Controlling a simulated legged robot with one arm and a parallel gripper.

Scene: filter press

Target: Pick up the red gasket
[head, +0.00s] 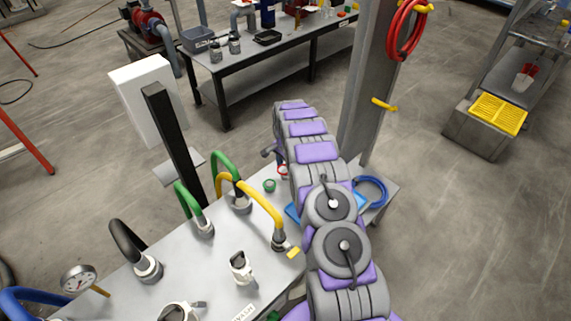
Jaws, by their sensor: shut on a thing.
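My arm reaches from the bottom of the head view across the grey table. My gripper (272,154) shows only in part at the left side of the arm, above the table's far end; the arm hides the rest. The red gasket (283,171) is a small red ring just below the gripper, partly covered by the arm. The gripper is shut on it, though the fingertip contact is hard to see.
A green ring (269,185) lies on the grey table (215,262) near the gasket. Green, yellow and black hoses (262,205) stand up from the table. A blue hose coil (371,190) lies right of the arm. A grey post (366,85) rises behind it.

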